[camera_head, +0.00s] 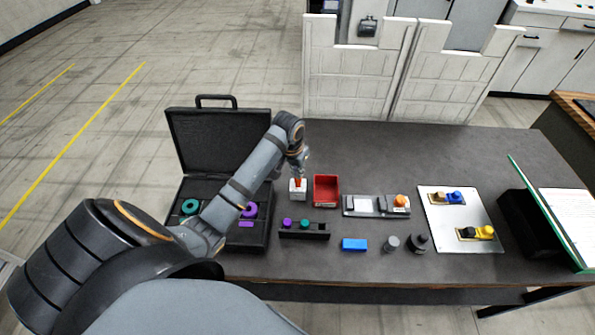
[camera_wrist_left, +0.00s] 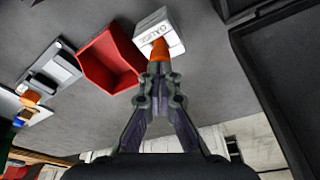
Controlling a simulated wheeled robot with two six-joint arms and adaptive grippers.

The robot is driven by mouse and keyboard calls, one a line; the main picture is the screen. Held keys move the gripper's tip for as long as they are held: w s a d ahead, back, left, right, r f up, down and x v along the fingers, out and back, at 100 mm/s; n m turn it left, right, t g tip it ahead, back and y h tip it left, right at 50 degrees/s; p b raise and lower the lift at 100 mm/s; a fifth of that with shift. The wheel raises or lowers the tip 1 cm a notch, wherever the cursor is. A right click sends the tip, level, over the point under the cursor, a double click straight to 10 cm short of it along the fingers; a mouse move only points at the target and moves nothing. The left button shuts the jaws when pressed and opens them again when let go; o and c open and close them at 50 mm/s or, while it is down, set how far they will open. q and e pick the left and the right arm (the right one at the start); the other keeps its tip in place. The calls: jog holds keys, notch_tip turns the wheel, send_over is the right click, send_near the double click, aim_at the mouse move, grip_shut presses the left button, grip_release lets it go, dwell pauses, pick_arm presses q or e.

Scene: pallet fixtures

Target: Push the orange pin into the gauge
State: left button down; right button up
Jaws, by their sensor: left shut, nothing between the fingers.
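The gauge (camera_head: 298,195) is a small white block on the dark table, just left of the red bin. It also shows in the left wrist view (camera_wrist_left: 171,42), with "GAUGE" lettered on one face. The orange pin (camera_wrist_left: 159,50) stands in or on top of the gauge, with its upper part exposed; how deep it sits is hidden. In the head view the pin (camera_head: 298,182) is a small orange spot above the block. My left gripper (camera_wrist_left: 159,75) is shut and empty, its fingertips right at the pin's end, seemingly touching it. My right gripper is not in view.
A red bin (camera_head: 326,177) stands close beside the gauge. An open black case (camera_head: 172,236) lies to the left. A grey fixture (camera_head: 358,212), a black rack (camera_head: 292,235), a blue block (camera_head: 354,244) and a white plate (camera_head: 440,240) lie to the right and front.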

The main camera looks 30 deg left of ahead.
pick_arm(q)
jog(key=p+v, duration=0.1)
jog(key=p, duration=0.1)
jog(key=p+v, duration=0.2)
jog(key=shift+w+r, duration=0.15)
jog(key=shift+w, duration=0.2)
jog(key=v, duration=0.1)
jog(key=p+v, duration=0.1)
jog(key=shift+w+r+p, duration=0.15)
jog(key=shift+r+p, duration=0.15)
jog(key=shift+r, duration=0.2)
jog(key=shift+v, duration=0.9)
jog(key=shift+w, duration=0.25)
